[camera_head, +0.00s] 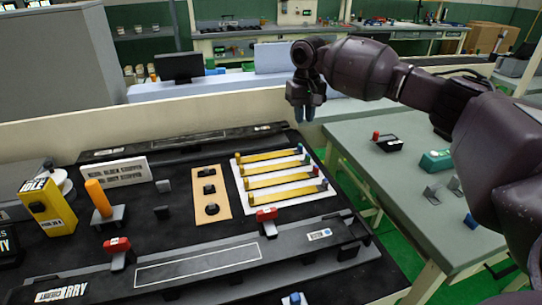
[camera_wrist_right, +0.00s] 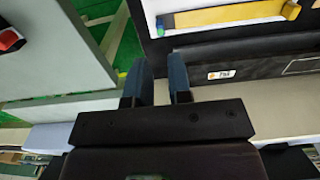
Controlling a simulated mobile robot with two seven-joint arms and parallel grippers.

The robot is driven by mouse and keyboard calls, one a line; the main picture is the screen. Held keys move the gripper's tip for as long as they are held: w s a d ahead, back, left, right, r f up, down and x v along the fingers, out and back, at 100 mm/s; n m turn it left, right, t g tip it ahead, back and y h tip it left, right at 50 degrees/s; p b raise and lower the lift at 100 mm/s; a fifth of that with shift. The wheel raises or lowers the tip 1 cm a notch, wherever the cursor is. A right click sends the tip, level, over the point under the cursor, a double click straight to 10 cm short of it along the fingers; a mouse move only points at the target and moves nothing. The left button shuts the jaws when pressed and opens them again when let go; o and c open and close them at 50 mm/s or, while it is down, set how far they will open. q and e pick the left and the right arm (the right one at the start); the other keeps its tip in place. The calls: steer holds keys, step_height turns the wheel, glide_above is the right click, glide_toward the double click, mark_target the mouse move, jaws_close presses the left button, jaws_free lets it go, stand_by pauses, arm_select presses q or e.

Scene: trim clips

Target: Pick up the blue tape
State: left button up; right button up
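A white board (camera_head: 288,192) on the black workbench carries several yellow strips with small coloured ends. One strip (camera_wrist_right: 225,14) with a blue end shows at the top of the right wrist view. I cannot tell which piece is the blue tape. A small blue piece (camera_head: 470,222) lies on the right side table, and another blue piece (camera_head: 295,299) is at the bottom edge of the head view. My right gripper (camera_head: 306,117) points down beyond the far edge of the bench; in its wrist view (camera_wrist_right: 157,82) the fingers are apart and empty. My left gripper is not in view.
A green-grey side table (camera_head: 400,180) stands right of the bench, with a black box (camera_head: 389,143) and a green box (camera_head: 436,160). Red clips (camera_head: 266,214) sit on a long dark rail. A yellow box (camera_head: 47,208) and an orange post (camera_head: 98,198) stand at left.

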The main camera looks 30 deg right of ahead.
mark_target(302, 146)
step_height(302, 146, down, 4)
steer(key=shift+s+f+b, duration=0.15)
steer(key=shift+f+b, duration=0.1)
steer(key=shift+b, duration=0.2)
steer(key=shift+f, duration=0.65)
steer(key=f, duration=0.1)
steer(key=f+b, duration=0.1)
steer(key=f, duration=0.2)
steer(key=shift+w+d+f+b, duration=0.1)
steer(key=shift+w+f+b, duration=0.15)
steer(key=shift+b, duration=0.15)
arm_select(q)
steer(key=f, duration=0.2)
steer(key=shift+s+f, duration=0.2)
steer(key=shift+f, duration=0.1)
arm_select(e)
steer(key=shift+r, duration=0.1)
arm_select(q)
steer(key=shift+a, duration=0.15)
arm_select(e)
jaws_close()
